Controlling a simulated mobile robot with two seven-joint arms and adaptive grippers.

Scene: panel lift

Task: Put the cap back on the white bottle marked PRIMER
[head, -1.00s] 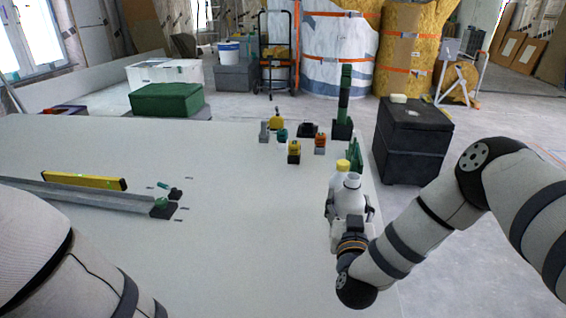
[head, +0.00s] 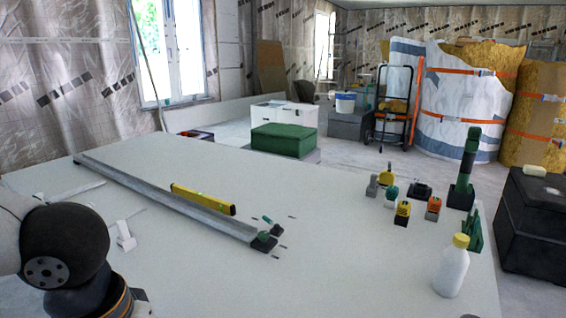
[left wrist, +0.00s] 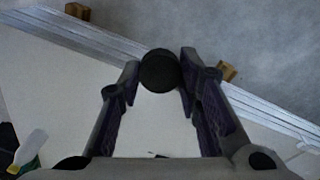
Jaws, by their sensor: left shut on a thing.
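My left gripper (left wrist: 160,75) is shut on a dark round cap (left wrist: 159,70), held between its fingertips in the left wrist view. In the head view only part of my left arm shows at the lower left, and the fingertips are out of frame. A white bottle with a yellow cap (head: 452,268) stands upright near the table's right edge; I can read no label on it. A white and yellow object (left wrist: 29,150), perhaps this bottle, shows at the lower left of the left wrist view. The uncapped white bottle and my right gripper are out of view.
A long metal rail (head: 165,200) and a yellow level (head: 203,199) lie across the table (head: 330,240). Several small tools and blocks (head: 403,212) stand at the back right, with a tall green and black tool (head: 468,165). The table's middle front is clear.

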